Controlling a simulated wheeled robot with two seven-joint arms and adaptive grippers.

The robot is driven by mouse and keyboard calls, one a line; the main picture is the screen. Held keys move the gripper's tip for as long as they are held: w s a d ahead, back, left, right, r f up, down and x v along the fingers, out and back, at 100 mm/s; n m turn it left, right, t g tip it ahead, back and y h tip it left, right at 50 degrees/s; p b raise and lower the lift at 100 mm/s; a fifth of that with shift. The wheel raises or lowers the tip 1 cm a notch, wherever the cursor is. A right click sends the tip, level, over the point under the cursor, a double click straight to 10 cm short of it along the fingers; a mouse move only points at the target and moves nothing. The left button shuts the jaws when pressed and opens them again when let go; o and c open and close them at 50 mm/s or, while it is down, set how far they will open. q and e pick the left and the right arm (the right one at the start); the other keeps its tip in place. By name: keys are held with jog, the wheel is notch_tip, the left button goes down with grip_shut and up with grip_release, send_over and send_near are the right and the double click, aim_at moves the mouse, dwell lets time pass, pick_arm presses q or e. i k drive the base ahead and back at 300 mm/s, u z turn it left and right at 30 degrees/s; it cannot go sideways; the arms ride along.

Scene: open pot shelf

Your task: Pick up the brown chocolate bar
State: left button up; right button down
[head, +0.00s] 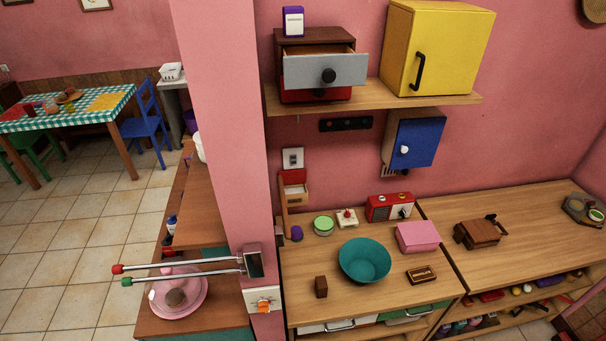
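The brown chocolate bar (421,275) lies flat on the wooden counter, near its front edge, with pale lettering on its top. It is right of the teal bowl (365,261) and in front of the pink box (417,237), apart from both. Nothing covers it. Neither of my grippers shows in the head view.
A small dark brown block (321,287) stands left of the bowl. A red radio (390,207) is at the back. A brown wooden object (478,233) sits on the right counter. Above, a shelf (376,101) holds an open drawer unit (318,68) and a yellow cabinet (452,47). Two rods (182,265) jut left from the pillar.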

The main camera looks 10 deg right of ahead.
aim_at(424, 274)
jog(key=z, duration=1.6)
